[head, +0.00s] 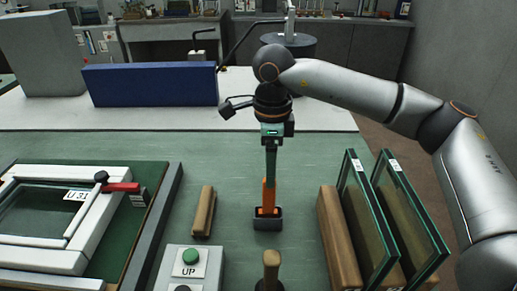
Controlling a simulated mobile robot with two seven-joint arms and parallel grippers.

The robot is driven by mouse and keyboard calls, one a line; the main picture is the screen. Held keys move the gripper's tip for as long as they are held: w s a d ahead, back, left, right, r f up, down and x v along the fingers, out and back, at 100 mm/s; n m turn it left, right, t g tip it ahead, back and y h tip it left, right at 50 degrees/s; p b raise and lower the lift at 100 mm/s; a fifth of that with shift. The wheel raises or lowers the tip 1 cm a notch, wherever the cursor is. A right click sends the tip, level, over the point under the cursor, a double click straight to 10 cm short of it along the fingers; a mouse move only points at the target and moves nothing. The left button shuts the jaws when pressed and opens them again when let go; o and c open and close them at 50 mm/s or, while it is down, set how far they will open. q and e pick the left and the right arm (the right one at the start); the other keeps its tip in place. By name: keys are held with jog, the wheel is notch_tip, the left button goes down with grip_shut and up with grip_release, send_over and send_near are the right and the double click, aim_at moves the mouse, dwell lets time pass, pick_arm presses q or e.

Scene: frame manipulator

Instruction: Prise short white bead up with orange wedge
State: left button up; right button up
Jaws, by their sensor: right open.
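The orange wedge (268,197) stands upright in a small dark holder (267,222) in the middle of the green bench. My right gripper (270,180) points straight down over the wedge, its fingers at the wedge's upper part. The fingers are open and seen nearly edge-on, so I cannot tell whether they touch it. A white frame (103,237) with a glass pane lies at the left. A short white strip (85,216) runs along its right inner side and looks like the short bead. My left gripper is out of view.
A red-handled part (122,187) with a black knob sits at the frame's upper right corner. Glass panes (410,215) stand upright in a wooden rack at the right.

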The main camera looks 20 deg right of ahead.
aim_at(269, 194)
jog(key=shift+w+f, duration=0.1)
jog(key=shift+s+f+b, duration=0.2)
jog(key=shift+f+b, duration=0.45)
jog(key=shift+f, duration=0.05)
notch_tip(269, 194, down, 6)
jog(key=b, duration=0.4)
jog(key=shift+w+f+b, duration=0.1)
jog(key=shift+f+b, duration=0.5)
jog(key=shift+f, duration=0.05)
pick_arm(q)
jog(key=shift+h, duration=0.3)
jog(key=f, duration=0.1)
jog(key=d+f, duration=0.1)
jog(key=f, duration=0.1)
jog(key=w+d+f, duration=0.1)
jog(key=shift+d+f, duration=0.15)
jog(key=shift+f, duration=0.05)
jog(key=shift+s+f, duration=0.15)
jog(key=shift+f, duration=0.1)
pick_arm(e)
grip_shut()
